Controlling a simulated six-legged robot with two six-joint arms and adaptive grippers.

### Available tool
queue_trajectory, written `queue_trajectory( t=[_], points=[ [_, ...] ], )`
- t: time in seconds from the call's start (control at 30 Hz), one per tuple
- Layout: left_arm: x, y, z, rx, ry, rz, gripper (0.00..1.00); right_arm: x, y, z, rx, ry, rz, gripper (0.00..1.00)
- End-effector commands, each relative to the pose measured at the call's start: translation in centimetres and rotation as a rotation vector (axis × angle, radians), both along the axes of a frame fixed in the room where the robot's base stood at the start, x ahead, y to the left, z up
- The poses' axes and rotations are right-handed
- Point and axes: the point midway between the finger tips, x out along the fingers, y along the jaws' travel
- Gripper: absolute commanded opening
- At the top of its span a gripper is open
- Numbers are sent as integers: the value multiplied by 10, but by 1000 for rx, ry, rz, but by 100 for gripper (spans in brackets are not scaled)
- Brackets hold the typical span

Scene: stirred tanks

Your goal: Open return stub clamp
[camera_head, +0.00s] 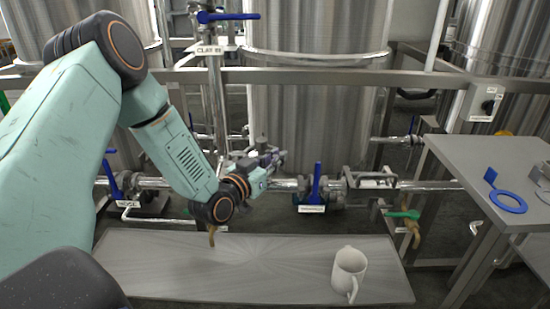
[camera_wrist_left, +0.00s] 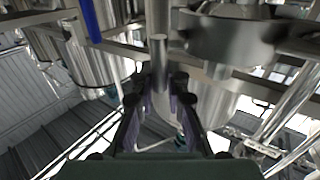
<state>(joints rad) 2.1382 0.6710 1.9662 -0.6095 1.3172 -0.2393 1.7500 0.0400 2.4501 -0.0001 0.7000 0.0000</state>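My left gripper (camera_head: 272,160) reaches in from the left to the pipework in front of the middle tank. In the left wrist view its two dark fingers (camera_wrist_left: 158,100) are spread apart. A grey metal bar with a round end (camera_wrist_left: 158,62) shows between them, and I cannot tell if either finger touches it. A wide metal ring-like part (camera_wrist_left: 232,38) sits beyond, to the right. I cannot tell which part is the return stub clamp. In the head view the gripper covers the fittings behind it. My right gripper is in neither view.
A horizontal pipe carries blue-handled valves (camera_head: 317,184). A green-handled tap (camera_head: 402,214) hangs near the table. A frame rail (camera_head: 320,76) crosses above.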

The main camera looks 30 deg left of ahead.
Motion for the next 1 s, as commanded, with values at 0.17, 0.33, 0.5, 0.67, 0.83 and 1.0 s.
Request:
queue_trajectory(
  t=[0.17, 0.33, 0.5, 0.67, 0.83, 1.0],
  points=[
    [0, 0, 0, 0, 0, 0, 0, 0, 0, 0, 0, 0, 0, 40],
    [0, 0, 0, 0, 0, 0, 0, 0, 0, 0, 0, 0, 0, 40],
    [0, 0, 0, 0, 0, 0, 0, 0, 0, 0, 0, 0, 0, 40],
    [0, 0, 0, 0, 0, -1, 0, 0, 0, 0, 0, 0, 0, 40],
    [0, 0, -1, -1, 1, 2, 0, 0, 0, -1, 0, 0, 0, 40],
    [1, 0, -1, -1, 2, 14, 0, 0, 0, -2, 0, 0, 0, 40]
  ],
)
